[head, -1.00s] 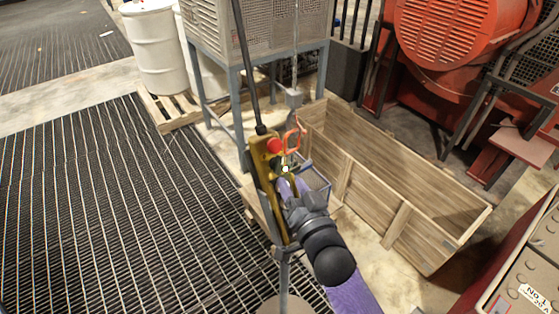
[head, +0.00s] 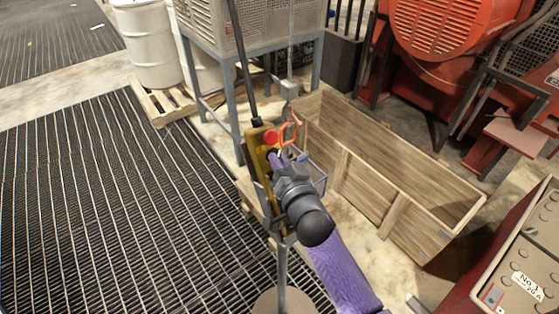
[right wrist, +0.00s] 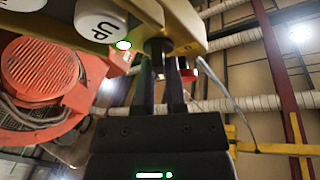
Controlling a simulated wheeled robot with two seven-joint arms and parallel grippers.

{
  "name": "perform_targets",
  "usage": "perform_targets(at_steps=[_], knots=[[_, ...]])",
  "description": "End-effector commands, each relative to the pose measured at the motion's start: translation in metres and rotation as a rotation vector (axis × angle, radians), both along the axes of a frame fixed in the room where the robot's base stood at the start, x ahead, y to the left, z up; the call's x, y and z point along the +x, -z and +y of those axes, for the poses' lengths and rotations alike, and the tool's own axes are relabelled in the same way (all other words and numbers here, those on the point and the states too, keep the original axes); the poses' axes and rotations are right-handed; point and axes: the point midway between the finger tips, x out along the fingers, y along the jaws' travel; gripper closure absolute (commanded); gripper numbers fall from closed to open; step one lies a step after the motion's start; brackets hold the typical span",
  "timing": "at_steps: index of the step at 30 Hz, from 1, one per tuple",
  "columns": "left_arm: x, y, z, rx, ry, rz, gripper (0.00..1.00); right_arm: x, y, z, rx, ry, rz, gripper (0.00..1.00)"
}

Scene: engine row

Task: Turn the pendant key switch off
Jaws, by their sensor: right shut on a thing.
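The yellow pendant (head: 262,150) hangs from a black cable in the head view, with a red button (head: 270,137) near its top. In the head view my right wrist hides the fingertips and the key. My left gripper is out of view.
A long wooden crate (head: 395,215) lies right of the pendant. An orange hook (head: 288,131) hangs close beside it. A stand pole (head: 282,275) rises below it. A white drum (head: 147,45) stands on a pallet at the back left. The dark grating (head: 110,210) on the left is clear.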

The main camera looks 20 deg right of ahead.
Motion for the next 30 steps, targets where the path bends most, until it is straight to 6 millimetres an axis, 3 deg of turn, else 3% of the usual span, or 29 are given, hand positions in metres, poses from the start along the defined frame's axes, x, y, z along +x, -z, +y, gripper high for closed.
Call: perform_targets(at_steps=[14,30], knots=[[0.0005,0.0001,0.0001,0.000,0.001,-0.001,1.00,0.0003,-0.0001,-0.0011,-0.092,-0.044,-0.032,1.00],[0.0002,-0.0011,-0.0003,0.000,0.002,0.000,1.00,0.0012,0.0000,-0.0046,-0.510,-0.249,-0.174,1.00]])
